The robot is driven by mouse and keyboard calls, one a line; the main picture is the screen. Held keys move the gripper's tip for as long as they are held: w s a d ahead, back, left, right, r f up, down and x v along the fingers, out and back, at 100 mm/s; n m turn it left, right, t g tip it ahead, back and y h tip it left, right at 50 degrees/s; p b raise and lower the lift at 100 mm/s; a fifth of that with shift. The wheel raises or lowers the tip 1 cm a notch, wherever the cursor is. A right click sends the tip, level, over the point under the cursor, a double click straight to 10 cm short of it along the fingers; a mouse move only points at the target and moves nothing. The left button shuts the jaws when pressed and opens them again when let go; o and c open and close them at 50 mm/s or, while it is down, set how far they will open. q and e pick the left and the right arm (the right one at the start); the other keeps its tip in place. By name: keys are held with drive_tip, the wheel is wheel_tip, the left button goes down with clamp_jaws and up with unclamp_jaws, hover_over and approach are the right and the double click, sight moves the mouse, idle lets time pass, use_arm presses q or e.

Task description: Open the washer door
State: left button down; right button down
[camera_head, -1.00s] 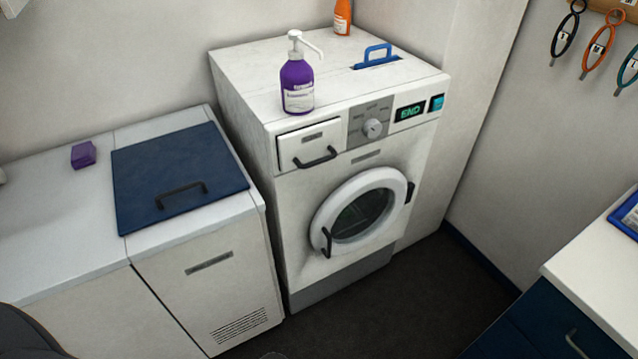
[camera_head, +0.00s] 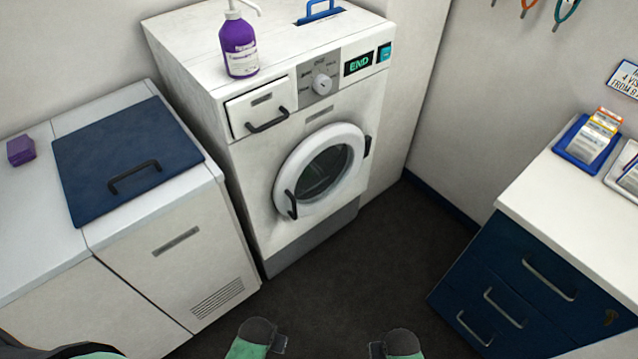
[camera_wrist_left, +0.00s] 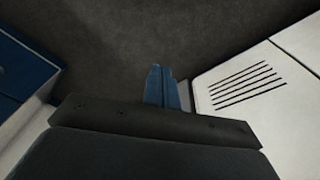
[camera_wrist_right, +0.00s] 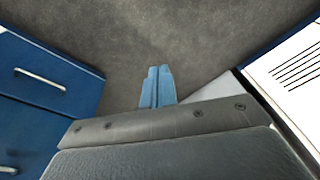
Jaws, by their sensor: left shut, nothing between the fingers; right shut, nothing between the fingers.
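The white washer (camera_head: 262,195) stands against the wall in the head view. Its round washer door (camera_head: 284,183), a white ring around dark glass, looks shut. A black door handle (camera_head: 291,205) is at the door's lower left, and a black fitting (camera_head: 367,146) is at its right edge. My left gripper (camera_wrist_left: 161,72) shows blue fingers pressed together above dark floor in its wrist view, shut and empty. My right gripper (camera_wrist_right: 160,74) is also shut and empty over the floor. Neither gripper's fingers can be made out in the head view; neither wrist view shows the door.
A white cabinet (camera_head: 170,275) with a blue lid (camera_head: 125,158) stands left of the washer. A navy drawer unit (camera_head: 510,285) with a white top stands at right. Dark floor (camera_head: 370,250) between them is clear. A purple pump bottle (camera_head: 239,47) stands on the washer.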

drive_tip(key=shift+s+f, duration=0.1)
drive_tip(key=shift+s, duration=0.25)
use_arm(q)
drive_tip(key=c, duration=2.1)
unclamp_jaws()
